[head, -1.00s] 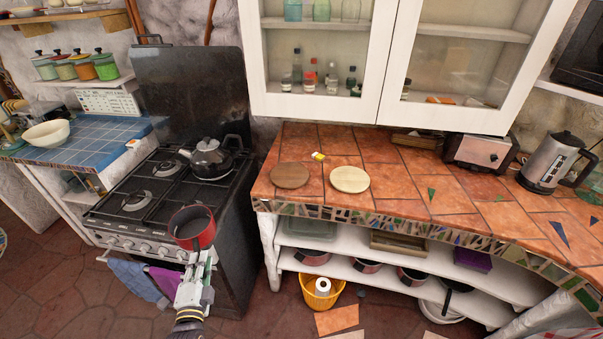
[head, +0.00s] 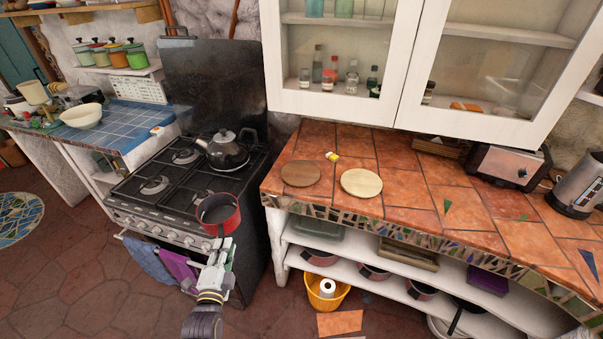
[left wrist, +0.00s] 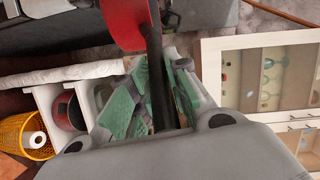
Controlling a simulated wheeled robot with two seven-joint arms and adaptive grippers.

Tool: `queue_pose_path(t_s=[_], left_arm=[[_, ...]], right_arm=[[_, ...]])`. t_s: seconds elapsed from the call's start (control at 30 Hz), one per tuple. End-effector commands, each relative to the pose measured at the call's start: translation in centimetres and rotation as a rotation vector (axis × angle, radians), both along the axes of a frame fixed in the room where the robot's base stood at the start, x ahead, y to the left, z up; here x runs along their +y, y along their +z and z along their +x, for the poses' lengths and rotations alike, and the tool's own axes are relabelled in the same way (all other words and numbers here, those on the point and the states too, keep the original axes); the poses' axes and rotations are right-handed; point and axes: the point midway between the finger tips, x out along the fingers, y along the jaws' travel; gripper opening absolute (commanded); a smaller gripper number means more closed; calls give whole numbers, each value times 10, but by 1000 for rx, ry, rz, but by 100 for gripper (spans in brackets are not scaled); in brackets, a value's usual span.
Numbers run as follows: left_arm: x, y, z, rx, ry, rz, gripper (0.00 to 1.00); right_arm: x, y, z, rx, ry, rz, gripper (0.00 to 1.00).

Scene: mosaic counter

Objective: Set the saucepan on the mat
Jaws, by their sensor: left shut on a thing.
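A red saucepan (head: 218,214) with a dark inside is held in front of the stove's right front corner, clear of the counter. My left gripper (head: 221,246) is shut on its handle. In the left wrist view the dark handle (left wrist: 155,75) runs between the green-padded fingers (left wrist: 157,98), with part of the red pan (left wrist: 122,22) above. Two round mats lie side by side on the tiled counter: a brown one (head: 301,174) and a pale wooden one (head: 361,183). Both are bare, to the right of the pan. My right gripper is not in view.
A dark kettle (head: 227,149) stands on the stove (head: 140,203). A small yellow-and-white item (head: 332,156) lies behind the mats. A toaster (head: 507,168) is farther right. Glass-door cabinets (head: 391,60) hang above the counter. A yellow bucket (head: 327,291) is below.

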Motion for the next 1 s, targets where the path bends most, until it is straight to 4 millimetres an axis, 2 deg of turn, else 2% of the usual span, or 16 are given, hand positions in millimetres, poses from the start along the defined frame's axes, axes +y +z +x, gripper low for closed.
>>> queue_pose_path(t_s=[0.1, 0.43, 1.0], left_arm=[[0, 4, 1, -8, 0, 1, 0], [-14, 13, 16, -11, -33, 3, 0], [-90, 65, 80, -8, -225, 14, 0]], right_arm=[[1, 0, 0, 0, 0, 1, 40], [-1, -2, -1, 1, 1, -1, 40], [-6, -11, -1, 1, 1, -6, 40]])
